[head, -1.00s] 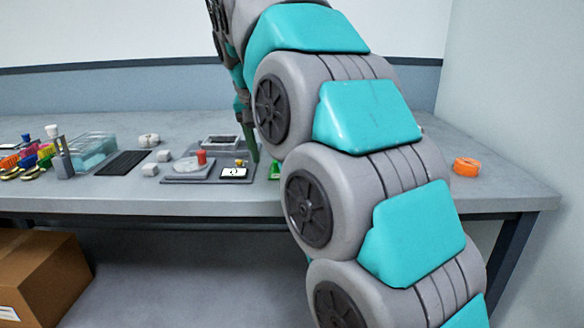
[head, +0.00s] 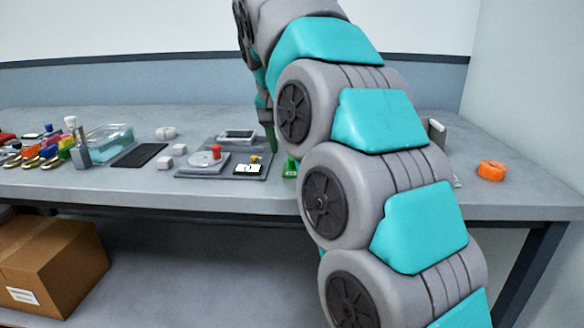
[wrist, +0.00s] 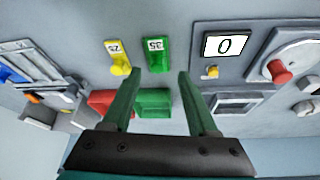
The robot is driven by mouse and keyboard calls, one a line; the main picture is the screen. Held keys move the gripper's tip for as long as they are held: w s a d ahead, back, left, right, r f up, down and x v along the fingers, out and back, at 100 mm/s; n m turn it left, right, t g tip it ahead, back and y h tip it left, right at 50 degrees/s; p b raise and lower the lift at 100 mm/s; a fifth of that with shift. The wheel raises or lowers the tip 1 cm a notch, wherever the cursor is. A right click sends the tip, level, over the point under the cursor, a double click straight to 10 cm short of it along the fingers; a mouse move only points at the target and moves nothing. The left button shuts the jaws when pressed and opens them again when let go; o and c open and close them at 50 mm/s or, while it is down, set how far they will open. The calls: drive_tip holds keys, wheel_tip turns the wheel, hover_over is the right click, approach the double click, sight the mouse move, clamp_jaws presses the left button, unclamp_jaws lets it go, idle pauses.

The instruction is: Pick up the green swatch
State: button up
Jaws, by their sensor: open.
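My gripper (wrist: 160,73) is open and empty, its two green fingers pointing at the table in the wrist view. A green block with a flat face (wrist: 154,102) shows between and behind the fingers, partly covered by them; a red block (wrist: 110,101) is beside it. Another green piece (wrist: 156,53), labelled 35 and with a knob, lies just beyond the fingertips. I cannot tell for sure which green piece is the swatch. In the head view a green piece (head: 290,168) stands right of the scale, partly hidden by my arm; a finger shows left of it.
A yellow piece labelled 25 (wrist: 118,58) lies beside the green one. A scale display reading 0 (wrist: 226,45) and a red knob (wrist: 279,71) are at right. In the head view, an orange roll (head: 492,171) is far right and a clear tray (head: 108,140) left.

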sight(291, 159)
drive_tip(key=shift+d+x, duration=0.1)
drive_tip(key=shift+x, duration=0.9)
drive_tip(key=shift+d+x, duration=0.15)
drive_tip(key=shift+x, duration=0.85)
clamp_jaws()
